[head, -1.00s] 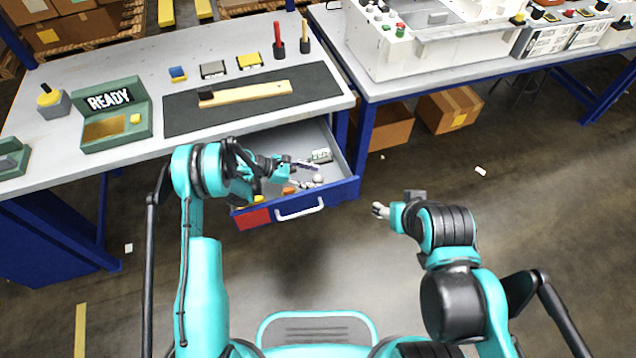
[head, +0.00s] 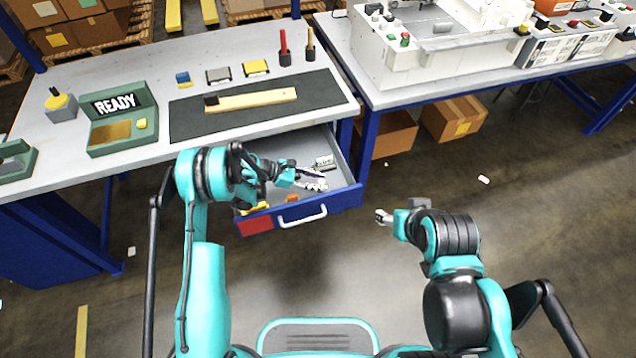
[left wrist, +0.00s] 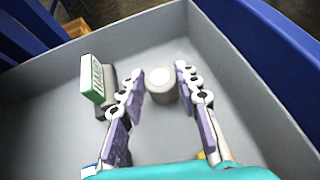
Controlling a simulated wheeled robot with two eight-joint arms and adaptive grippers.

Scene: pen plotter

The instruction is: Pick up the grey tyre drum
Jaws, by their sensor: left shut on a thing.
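The grey tyre drum (left wrist: 161,88) is a short grey cylinder with a pale round top. In the left wrist view it stands between the fingertips of my left gripper (left wrist: 160,80), inside the open drawer (left wrist: 255,115). The left gripper is shut on it. In the head view my left gripper (head: 314,180) reaches down into the drawer (head: 345,197), and its fingers hide most of the drum. My right gripper (head: 382,217) is to the right of the drawer, over the floor, and too small to read its jaws.
A green and white block on a dark base (left wrist: 92,80) stands left of the fingers in the drawer. Orange (head: 292,198) and yellow pieces lie near the drawer front. A bench with a dark mat (head: 185,122) stands behind.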

